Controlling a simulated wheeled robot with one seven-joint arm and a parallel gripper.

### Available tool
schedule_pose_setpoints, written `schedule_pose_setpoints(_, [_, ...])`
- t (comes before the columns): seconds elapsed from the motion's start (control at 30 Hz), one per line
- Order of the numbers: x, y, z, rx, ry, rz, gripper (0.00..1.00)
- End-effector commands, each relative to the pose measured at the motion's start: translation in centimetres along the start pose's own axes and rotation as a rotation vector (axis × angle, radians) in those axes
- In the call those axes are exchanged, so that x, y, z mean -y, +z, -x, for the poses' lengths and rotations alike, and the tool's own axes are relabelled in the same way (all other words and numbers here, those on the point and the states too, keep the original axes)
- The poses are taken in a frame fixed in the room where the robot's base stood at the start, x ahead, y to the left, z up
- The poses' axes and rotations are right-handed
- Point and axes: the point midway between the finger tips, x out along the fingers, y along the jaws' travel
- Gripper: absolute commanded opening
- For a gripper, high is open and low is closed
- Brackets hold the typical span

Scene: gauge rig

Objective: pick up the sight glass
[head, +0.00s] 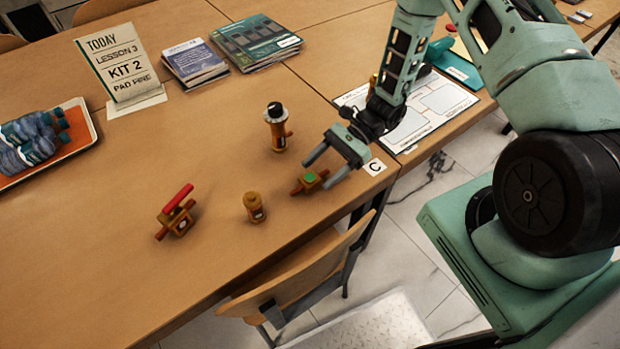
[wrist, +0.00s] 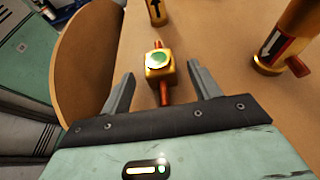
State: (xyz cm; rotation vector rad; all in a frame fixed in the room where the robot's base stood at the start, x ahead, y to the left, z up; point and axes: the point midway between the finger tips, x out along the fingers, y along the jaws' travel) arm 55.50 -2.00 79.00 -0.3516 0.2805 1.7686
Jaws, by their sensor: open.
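The sight glass (head: 309,180) appears to be the small brass block with a round green window on top and orange-red pipe stubs. It lies on the wooden table near its front edge, left of the C label. In the wrist view the sight glass (wrist: 159,63) is ahead of my gripper, in line with the gap. My gripper (head: 320,170) is open and empty, close to the part. In the wrist view the fingers of my gripper (wrist: 161,77) are spread to either side of its near stub. I cannot tell the exact height gap.
A tall black-capped brass part (head: 277,128) stands behind, a short brass part (head: 254,207) stands to the left, and a red-levered valve (head: 176,212) is farther left. A chair (head: 300,272) is at the front edge. Books and a bottle tray (head: 88,133) lie farther off.

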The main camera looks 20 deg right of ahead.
Motion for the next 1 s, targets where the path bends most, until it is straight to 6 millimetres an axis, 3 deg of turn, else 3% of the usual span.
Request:
schedule_pose_setpoints(0.23, [0.0, 0.1, -3.5, 0.001, 0.003, 0.0, 0.62])
schedule_pose_setpoints(0.53, [0.0, -0.1, -4.2, -0.001, 0.001, 0.001, 0.62])
schedule_pose_setpoints(0.57, [0.0, -0.1, -4.2, 0.0, 0.001, 0.001, 0.59])
schedule_pose_setpoints(0.73, [0.0, -0.1, -4.2, 0.0, 0.001, 0.001, 0.12])
schedule_pose_setpoints(1.0, [0.0, 0.0, -4.1, 0.001, 0.001, 0.001, 0.09])
